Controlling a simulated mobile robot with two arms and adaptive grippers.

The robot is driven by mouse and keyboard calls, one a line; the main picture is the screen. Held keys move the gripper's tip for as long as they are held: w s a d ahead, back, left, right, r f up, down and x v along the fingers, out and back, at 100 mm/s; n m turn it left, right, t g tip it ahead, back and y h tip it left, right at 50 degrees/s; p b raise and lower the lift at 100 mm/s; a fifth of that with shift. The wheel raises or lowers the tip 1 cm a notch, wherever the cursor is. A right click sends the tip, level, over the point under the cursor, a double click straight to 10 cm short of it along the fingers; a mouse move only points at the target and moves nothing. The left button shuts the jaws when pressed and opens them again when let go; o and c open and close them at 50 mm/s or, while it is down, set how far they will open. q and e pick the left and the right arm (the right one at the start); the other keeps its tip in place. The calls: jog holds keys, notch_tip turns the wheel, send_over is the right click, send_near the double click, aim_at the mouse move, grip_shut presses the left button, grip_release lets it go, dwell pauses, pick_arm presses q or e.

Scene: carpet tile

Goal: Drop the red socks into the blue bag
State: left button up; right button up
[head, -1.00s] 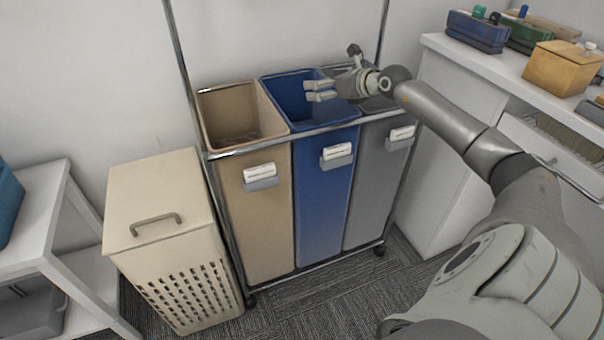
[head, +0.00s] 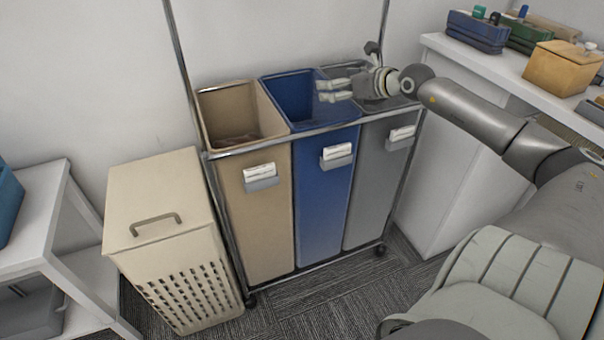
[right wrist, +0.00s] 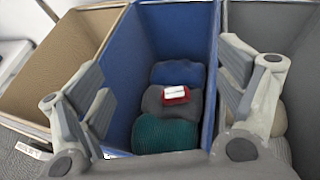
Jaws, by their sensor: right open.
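The blue bag (head: 322,200) is the middle one of three bags in a wheeled frame. In the right wrist view I look down into the blue bag (right wrist: 143,65). A small red bundle with a white band, which looks like the red socks (right wrist: 184,98), lies inside on a dark grey cloth, apart from my fingers. My right gripper (head: 328,90) is open and empty over the right part of the blue bag's mouth. Its spread fingers (right wrist: 165,75) frame the mouth in the wrist view. My left gripper is not in view.
A tan bag (head: 262,215) stands left of the blue one and a grey bag (head: 372,195) right of it. Blue (right wrist: 178,73) and teal (right wrist: 165,134) cloths lie in the blue bag. A cream hamper (head: 155,200) stands at left, a white counter (head: 480,72) at right.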

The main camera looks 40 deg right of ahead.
jog(key=shift+s+r, duration=0.25)
jog(key=shift+s, duration=0.35)
jog(key=shift+d, duration=0.1)
dwell(0.3)
